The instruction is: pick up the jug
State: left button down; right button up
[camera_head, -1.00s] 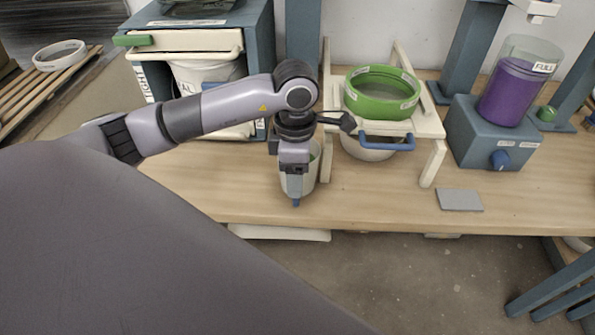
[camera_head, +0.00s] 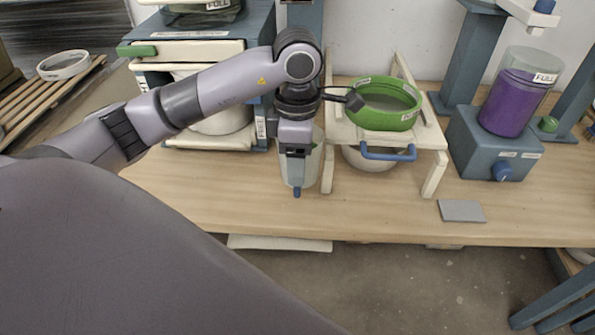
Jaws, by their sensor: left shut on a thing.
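The jug (camera_head: 314,165) is a pale, whitish container with a greenish patch near its top, partly hidden behind my left gripper. It looks upright, in front of the left leg of the white stand. My left gripper (camera_head: 297,187) points down at the jug's near side and is shut on it. A small blue piece shows at the fingertips; the exact grip is hidden. The jug seems a little above the wooden bench (camera_head: 215,190), though the gap is hard to see. My right gripper is not in view.
Right of the jug, the white stand (camera_head: 435,172) carries a green sieve ring (camera_head: 382,118) over a bowl (camera_head: 370,158). A blue device with a purple cylinder (camera_head: 508,105) stands further right. A grey tile (camera_head: 461,211) lies near the front edge. The bench front is mostly clear.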

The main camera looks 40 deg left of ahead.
pick_arm(q)
notch_tip(320, 180, up, 14)
jog(key=p, duration=0.2)
jog(key=shift+f, duration=0.15)
dwell(0.5)
dwell(1.5)
